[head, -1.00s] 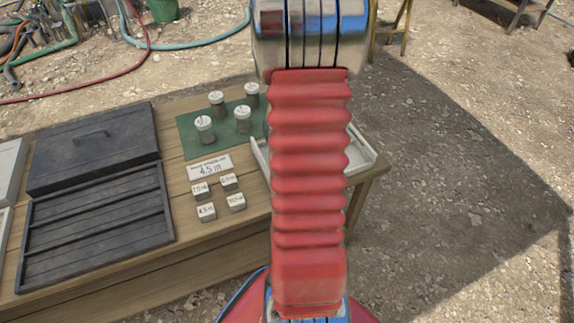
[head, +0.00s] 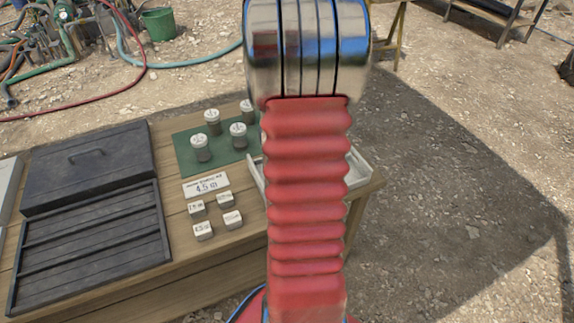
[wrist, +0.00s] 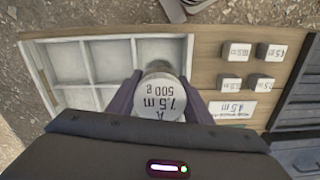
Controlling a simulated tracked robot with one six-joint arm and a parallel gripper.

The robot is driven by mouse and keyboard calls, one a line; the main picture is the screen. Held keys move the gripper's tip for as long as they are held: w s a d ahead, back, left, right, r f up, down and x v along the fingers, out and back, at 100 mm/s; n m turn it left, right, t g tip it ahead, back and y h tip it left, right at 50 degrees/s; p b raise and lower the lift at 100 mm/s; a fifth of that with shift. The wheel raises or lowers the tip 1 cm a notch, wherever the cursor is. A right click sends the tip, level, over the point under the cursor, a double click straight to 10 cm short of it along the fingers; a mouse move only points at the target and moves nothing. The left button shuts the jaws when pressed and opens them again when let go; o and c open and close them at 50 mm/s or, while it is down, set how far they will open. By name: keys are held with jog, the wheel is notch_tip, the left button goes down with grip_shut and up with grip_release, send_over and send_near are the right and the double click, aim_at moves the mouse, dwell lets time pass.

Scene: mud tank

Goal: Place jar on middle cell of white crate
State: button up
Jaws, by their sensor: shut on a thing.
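A jar (wrist: 163,98) with a pale lid reading "A 7.5 m 500 g" is held between the fingers of my gripper (wrist: 160,88), shut on it, in the wrist view. The white crate (wrist: 82,62), divided into cells in rows, lies beneath and to the left. The jar overlaps the crate's right-hand part in the picture; its height above the crate cannot be told. The visible cells look empty; those behind the jar and gripper are hidden. In the head view my red arm covers most of the crate (head: 358,172), and my gripper and the held jar are hidden.
Several lidded jars (head: 201,148) stand on a green mat (head: 185,152). A "4.5 m" card (head: 206,186) and several small labelled blocks (head: 203,231) lie in front. A dark slatted tray (head: 90,240) and dark lidded box (head: 88,163) fill the wooden table's left side.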

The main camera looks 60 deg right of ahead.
jog(key=shift+s+d+f, duration=0.2)
jog(key=shift+s+f, duration=0.1)
jog(key=shift+f, duration=0.3)
jog(key=w+d, duration=0.2)
jog(key=d, duration=0.6)
jog(key=w+d+r, duration=0.1)
jog(key=w+d, duration=0.2)
jog(key=d, duration=0.5)
jog(key=shift+r, duration=0.25)
jog(key=shift+f, duration=3.1)
